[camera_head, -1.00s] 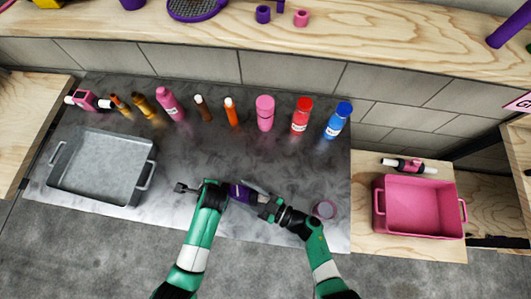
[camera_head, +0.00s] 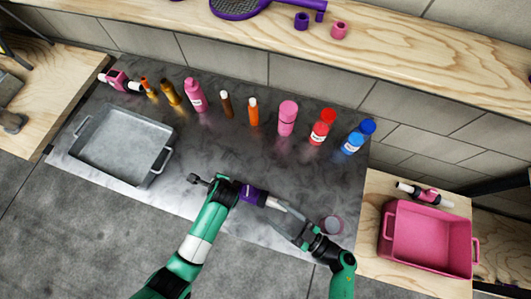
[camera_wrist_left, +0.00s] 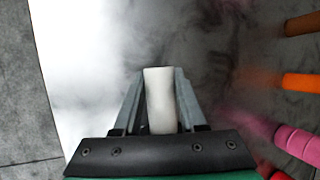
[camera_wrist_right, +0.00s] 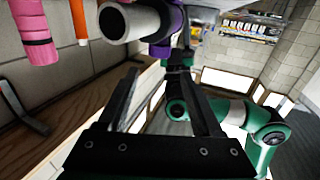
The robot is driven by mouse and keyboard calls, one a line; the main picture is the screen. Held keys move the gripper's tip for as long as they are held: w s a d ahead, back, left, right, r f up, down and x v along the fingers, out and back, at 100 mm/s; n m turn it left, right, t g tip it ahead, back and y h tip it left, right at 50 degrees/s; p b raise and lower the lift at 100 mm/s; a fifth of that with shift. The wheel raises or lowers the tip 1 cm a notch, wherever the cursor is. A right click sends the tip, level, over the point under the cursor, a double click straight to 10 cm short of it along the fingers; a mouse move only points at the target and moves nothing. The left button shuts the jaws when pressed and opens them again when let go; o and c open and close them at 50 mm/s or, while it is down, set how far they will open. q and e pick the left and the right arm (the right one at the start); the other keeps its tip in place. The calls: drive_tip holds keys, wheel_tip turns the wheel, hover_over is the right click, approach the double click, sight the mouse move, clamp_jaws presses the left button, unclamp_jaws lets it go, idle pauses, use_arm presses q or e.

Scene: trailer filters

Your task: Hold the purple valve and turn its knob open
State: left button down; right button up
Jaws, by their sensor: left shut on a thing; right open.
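The purple valve (camera_head: 254,196) is held above the grey metal tabletop, front centre, with a white pipe end (camera_head: 274,203) on its right. My left gripper (camera_head: 240,192) is shut on the valve; the left wrist view shows a white pipe (camera_wrist_left: 160,98) between its fingers. My right gripper (camera_head: 281,214) is open beside the valve's right end. In the right wrist view, the white pipe end (camera_wrist_right: 128,22) and purple body (camera_wrist_right: 166,32) lie beyond and above the empty fingers (camera_wrist_right: 161,82).
A grey metal tray (camera_head: 122,145) stands left, and a pink bin (camera_head: 427,238) right, with a pink valve (camera_head: 425,194) behind it. Several bottles, including a red one (camera_head: 322,127), line the back. A pink round item (camera_head: 331,225) is close to my right gripper.

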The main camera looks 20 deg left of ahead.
drive_tip(key=s+a+r+m+t+h, duration=0.1)
drive_tip(key=a+r+m+t, duration=0.15)
drive_tip(key=r+t, duration=0.45)
drive_tip(key=s+a+r+m+t, duration=0.1)
drive_tip(key=a+r+m+t, duration=0.15)
drive_tip(key=r+t, duration=0.35)
drive_tip(key=m+g+h, duration=0.3)
drive_tip(key=m+h, duration=0.1)
drive_tip(key=h, duration=0.4)
approach(248, 197)
drive_tip(key=x, duration=1.2)
drive_tip(key=shift+w, duration=0.15)
